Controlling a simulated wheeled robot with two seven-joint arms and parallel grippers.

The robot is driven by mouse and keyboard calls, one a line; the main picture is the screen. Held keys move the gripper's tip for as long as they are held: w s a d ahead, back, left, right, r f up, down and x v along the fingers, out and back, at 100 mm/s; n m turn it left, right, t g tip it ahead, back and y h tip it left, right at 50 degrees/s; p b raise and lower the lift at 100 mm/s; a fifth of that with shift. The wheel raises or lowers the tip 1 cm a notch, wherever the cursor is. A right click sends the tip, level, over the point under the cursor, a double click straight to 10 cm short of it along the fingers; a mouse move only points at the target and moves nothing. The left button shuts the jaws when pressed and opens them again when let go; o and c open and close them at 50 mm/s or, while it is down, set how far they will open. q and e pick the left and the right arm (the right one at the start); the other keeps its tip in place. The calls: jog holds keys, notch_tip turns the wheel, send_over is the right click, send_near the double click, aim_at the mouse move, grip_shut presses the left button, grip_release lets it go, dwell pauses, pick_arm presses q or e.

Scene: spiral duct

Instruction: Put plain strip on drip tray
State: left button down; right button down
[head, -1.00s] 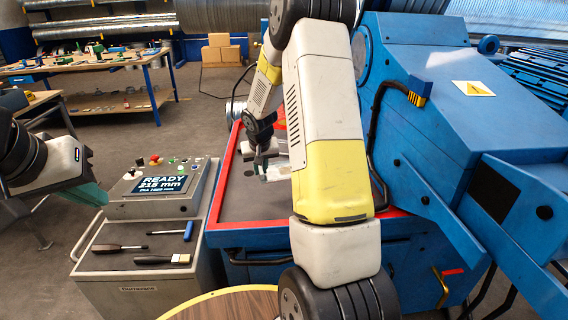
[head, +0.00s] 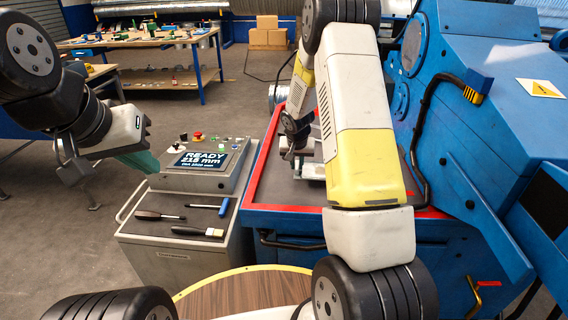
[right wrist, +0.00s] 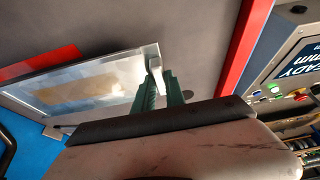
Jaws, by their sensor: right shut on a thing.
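My right gripper (right wrist: 163,92) has green fingers shut on a small pale metal piece, seemingly the end of the plain strip (right wrist: 155,65). Most of that piece is hidden or merges with the tray behind. The drip tray (right wrist: 45,78) looks like a shallow shiny metal tray with a pale rim, beside the fingers over the dark machine top. I cannot tell whether strip and tray touch. In the head view the right gripper (head: 292,156) is partly hidden, left of the silvery tray (head: 312,171). My left gripper (head: 142,160) hangs empty above the floor, left of the console; its opening is unclear.
A control console (head: 205,165) reading READY 215 mm stands left of the red-edged machine top (head: 262,185). Screwdrivers and a brush (head: 197,231) lie on the cart below it. The big blue machine (head: 480,130) blocks the right. A round wooden top (head: 240,295) is in front.

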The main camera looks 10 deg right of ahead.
jog(key=shift+s+a+f, duration=0.2)
jog(key=shift+s+a, duration=0.55)
jog(key=shift+a, duration=0.3)
jog(key=shift+f, duration=1.75)
jog(key=c, duration=1.4)
grip_release()
jog(key=s+d+f+v, duration=0.1)
jog(key=s+d+v, duration=0.1)
jog(key=v, duration=2.2)
jog(key=s+a+r+n+y, duration=0.1)
jog(key=s+r, duration=0.3)
jog(key=s, duration=0.3)
jog(key=s+a+r+n+t+y, duration=0.1)
jog(key=s+r, duration=0.3)
jog(key=s, duration=0.4)
jog(key=s+a+r+n+t+y, duration=0.1)
jog(key=s+a+r, duration=0.1)
jog(key=s+r, duration=0.2)
jog(key=shift+s+a+n, duration=0.1)
jog(key=shift+s+n, duration=0.3)
jog(key=shift+s, duration=1.35)
